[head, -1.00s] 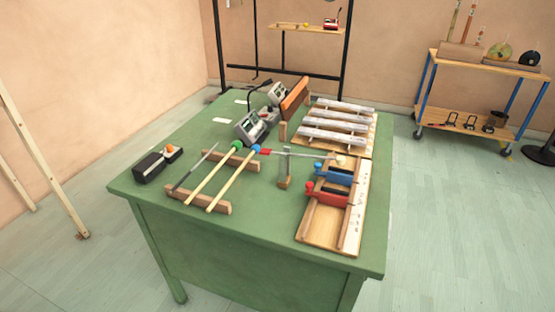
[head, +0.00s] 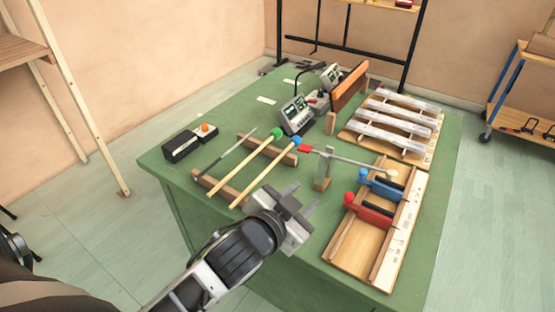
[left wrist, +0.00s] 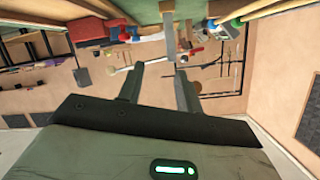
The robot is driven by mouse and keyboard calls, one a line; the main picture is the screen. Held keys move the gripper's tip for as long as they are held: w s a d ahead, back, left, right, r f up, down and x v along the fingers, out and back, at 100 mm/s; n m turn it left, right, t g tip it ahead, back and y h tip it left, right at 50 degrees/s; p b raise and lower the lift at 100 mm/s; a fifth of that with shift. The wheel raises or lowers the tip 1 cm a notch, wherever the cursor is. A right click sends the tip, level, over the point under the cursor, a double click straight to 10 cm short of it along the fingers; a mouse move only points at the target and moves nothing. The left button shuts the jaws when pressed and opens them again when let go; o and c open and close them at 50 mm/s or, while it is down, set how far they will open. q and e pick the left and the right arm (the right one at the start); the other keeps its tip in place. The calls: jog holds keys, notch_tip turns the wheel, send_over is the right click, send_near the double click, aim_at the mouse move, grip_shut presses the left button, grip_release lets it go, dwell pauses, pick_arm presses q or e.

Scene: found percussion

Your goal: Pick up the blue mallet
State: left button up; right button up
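The blue mallet (head: 268,174) is a pale stick with a blue ball head. It lies across two wooden rests (head: 221,189) on the green table, head toward the back. The green mallet (head: 242,166) lies parallel, just left of it. My left gripper (head: 292,197) is open and empty, just right of the blue mallet's handle end, apart from it in the picture. Its two spread fingers (left wrist: 158,75) show in the left wrist view with nothing between them. My right gripper is not in view.
A grey rod (head: 224,158) lies left of the mallets, with a black box (head: 181,146) beyond. A small post (head: 323,170) with a red-headed arm and a wooden board with red and blue clamps (head: 345,243) stand to the right. Metal bars (head: 399,123) lie behind.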

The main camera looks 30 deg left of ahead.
pick_arm(q)
jog(key=w+d+r+m+t+h, duration=0.2)
jog(key=d+r+m+h, duration=0.3)
jog(key=r, duration=0.2)
jog(key=w+d+r+m+t+h, duration=0.2)
jog(key=d+r+m+h, duration=0.3)
jog(key=r, duration=0.3)
jog(key=s+d+r+m+g+h, duration=0.25)
jog(key=d+m+g+h, duration=0.6)
jog(key=m, duration=0.75)
jog(key=m+g+y, duration=0.6)
jog(key=g+y, duration=0.4)
jog(key=y, duration=1.2)
send_over(258, 179)
jog(key=d+f+x, duration=0.1)
jog(key=d+x, duration=0.2)
jog(key=x, duration=1.4)
jog(key=shift+d+f+p, duration=0.15)
jog(key=shift+f+p, duration=0.2)
jog(key=shift+f, duration=1.15)
jog(key=shift+d+f+p, duration=0.15)
jog(key=shift+f+p, duration=0.2)
jog(key=shift+f, duration=1.1)
grip_shut()
